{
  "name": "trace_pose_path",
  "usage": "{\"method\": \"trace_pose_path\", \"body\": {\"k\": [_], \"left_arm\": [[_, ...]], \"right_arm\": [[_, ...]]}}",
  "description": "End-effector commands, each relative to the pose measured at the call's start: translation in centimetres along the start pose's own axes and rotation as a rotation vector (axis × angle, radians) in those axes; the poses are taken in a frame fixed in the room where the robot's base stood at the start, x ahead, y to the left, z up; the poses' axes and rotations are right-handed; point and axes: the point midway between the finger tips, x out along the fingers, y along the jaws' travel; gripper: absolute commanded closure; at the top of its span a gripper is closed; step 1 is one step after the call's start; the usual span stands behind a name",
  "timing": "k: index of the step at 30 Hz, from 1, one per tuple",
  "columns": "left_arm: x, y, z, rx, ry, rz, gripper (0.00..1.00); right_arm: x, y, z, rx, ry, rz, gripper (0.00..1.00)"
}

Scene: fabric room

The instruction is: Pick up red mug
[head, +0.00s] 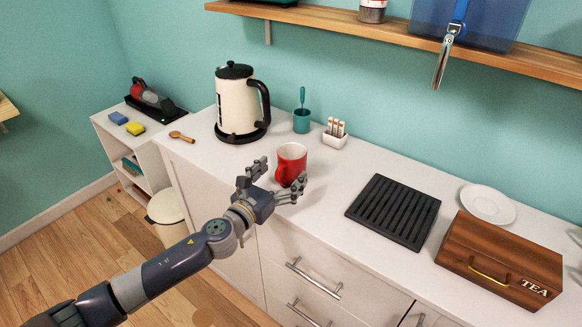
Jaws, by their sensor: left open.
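The red mug (291,162) stands upright on the white counter (330,184), with a pale inside. My left gripper (278,176) is open, its two fingers spread toward the mug from the front. One finger is at the mug's left and the other is in front of its lower right. The gripper covers part of the mug's lower side. I cannot tell whether a finger touches it. My right gripper is not in view.
A cream kettle (235,103) stands behind left of the mug. A teal cup (301,121) and a small white holder (335,134) are behind it. A black rack (393,211), white plate (488,204) and wooden tea box (502,260) lie right. A wall shelf (400,38) hangs above.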

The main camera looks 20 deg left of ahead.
Motion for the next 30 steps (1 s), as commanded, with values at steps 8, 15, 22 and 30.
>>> {"method": "trace_pose_path", "body": {"k": [8, 15, 22, 30], "left_arm": [[3.6, 0.2, -0.1, -0.003, -0.001, 0.001, 0.12], [5.1, 0.3, -0.3, 0.000, 0.001, 0.000, 0.12], [5.0, 0.3, -0.3, 0.000, 0.001, 0.000, 0.24], [5.1, 0.3, -0.1, 0.000, -0.002, 0.001, 0.70]], "right_arm": [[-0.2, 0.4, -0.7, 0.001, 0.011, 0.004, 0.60], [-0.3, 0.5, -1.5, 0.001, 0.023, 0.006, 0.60], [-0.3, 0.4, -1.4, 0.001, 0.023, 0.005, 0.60], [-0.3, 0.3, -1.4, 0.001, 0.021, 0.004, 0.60]]}}
